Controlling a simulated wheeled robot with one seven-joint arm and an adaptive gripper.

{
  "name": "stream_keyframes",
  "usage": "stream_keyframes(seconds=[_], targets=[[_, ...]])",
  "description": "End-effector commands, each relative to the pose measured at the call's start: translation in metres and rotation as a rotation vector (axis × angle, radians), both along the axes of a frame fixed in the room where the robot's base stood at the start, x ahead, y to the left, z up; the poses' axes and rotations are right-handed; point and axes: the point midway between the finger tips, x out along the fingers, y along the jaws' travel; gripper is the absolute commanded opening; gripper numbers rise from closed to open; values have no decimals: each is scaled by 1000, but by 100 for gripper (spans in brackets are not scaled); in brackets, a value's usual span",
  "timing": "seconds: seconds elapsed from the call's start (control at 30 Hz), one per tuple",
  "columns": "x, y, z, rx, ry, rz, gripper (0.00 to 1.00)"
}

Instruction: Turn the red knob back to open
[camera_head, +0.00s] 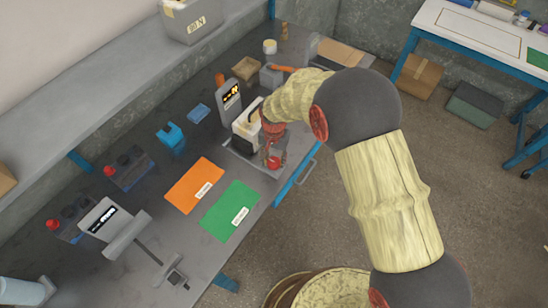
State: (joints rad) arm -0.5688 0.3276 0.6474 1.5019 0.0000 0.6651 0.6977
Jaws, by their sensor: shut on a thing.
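My gripper (273,154) reaches down over the dark workbench at the centre of the head view. Its reddish fingers are closed around a small red knob (273,163). The knob sits low beside a cream and black unit (247,128) with a handle, near the front edge of the bench. My gripper and wrist hide part of that unit. The angle the knob is turned to is too small to tell.
Orange (194,185) and green (231,211) mats lie left of my gripper. Two dark battery-like boxes with red caps (129,169) (70,222) stand further left. A grey display device (229,98) stands behind the unit. Open floor (320,220) lies to the right.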

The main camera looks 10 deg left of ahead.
Motion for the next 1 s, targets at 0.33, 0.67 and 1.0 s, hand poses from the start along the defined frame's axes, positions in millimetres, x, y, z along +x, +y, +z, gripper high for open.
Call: stream_keyframes(seconds=[0.33,0.67,1.0], targets=[[1,0,1,1,-1,326,13],[1,1,1,1,-2,640,13],[1,1,1,1,-2,963,13]])
